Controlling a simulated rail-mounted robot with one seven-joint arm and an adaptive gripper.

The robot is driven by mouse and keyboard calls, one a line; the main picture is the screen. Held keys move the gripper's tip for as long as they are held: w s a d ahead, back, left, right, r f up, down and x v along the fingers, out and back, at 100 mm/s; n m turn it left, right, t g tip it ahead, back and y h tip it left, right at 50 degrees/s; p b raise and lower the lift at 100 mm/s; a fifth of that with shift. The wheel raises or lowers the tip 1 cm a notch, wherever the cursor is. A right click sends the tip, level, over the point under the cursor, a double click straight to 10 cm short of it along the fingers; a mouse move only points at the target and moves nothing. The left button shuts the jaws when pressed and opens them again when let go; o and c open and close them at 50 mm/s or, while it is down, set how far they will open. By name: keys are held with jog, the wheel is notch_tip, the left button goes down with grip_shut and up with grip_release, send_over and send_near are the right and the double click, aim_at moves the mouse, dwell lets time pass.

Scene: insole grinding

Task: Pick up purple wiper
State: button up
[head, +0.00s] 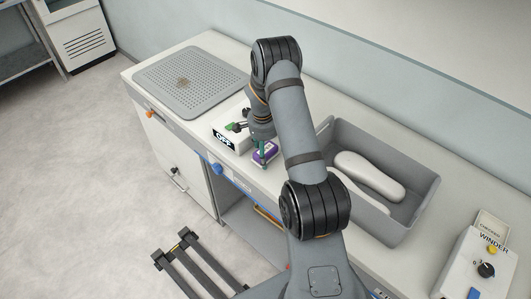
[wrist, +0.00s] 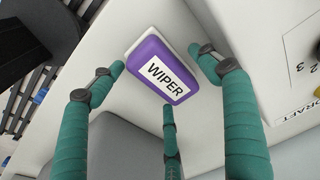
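A grey perforated plate (head: 198,72) lies at the counter's far left. A grey bin (head: 417,205) with pale insole-shaped pieces (head: 369,174) is to the right. A WINDER unit (head: 470,268) stands at far right.

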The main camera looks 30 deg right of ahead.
aim_at(268, 151)
jog(key=shift+c, duration=1.2)
jog(key=c, duration=0.9)
notch_tip(268, 151, up, 10)
jog(key=b, duration=0.2)
jog(key=shift+b, duration=0.3)
jog(key=o, duration=0.6)
jog(key=c, duration=0.5)
